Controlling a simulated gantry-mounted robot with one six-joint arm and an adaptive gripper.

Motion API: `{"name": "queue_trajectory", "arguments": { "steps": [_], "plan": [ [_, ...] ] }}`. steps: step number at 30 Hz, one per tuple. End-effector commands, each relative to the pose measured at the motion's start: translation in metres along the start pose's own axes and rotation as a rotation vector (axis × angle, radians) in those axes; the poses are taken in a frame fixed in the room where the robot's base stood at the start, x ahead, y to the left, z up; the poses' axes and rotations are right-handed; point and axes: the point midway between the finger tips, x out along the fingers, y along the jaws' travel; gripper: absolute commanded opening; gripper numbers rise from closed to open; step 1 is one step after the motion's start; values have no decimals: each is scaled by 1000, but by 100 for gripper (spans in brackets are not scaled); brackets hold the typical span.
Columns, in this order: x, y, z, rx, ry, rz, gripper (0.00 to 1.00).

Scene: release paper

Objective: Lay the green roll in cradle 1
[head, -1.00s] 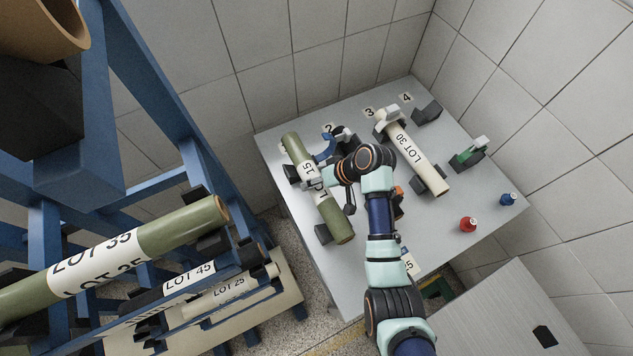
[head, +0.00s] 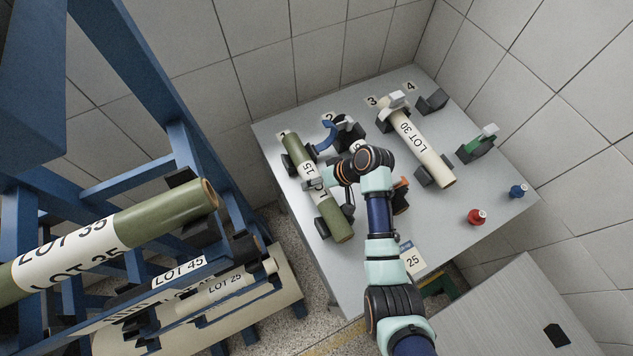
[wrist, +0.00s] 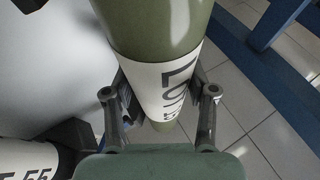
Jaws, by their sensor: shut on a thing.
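The green roll (head: 298,150) with a white LOT 15 band lies lengthwise over cradle 1 in the head view. Black cradle 1 blocks (head: 321,228) show beside its lower end and near its upper part. I cannot tell whether the roll rests on them or is slightly above. The number 1 label (head: 283,136) shows at its upper end. My gripper (head: 316,184) is shut around the roll's middle. In the wrist view, its fingers (wrist: 162,103) stand on both sides of the white band of the green roll (wrist: 160,28).
The cream LOT 30 roll (head: 432,160) lies in cradle 3. A blue rack at left holds another green roll, LOT 35 (head: 150,222). Red (head: 476,217) and blue (head: 517,191) items stand at right.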

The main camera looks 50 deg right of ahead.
Motion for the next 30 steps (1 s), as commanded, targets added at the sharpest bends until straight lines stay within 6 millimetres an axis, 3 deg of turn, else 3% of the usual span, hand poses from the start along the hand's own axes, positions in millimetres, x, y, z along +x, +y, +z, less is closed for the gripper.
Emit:
{"name": "queue_trajectory", "arguments": {
  "steps": [12,13,17,18,26,30],
  "plan": [
    [4,3,1,0,2,0,0],
    [4,2,1,-1,2,0,60],
    [4,2,1,0,2,0,81],
    [4,2,1,0,1,0,86],
    [5,3,3,1,-2,0,86],
    [-4,3,2,0,1,0,86]
  ]
}}
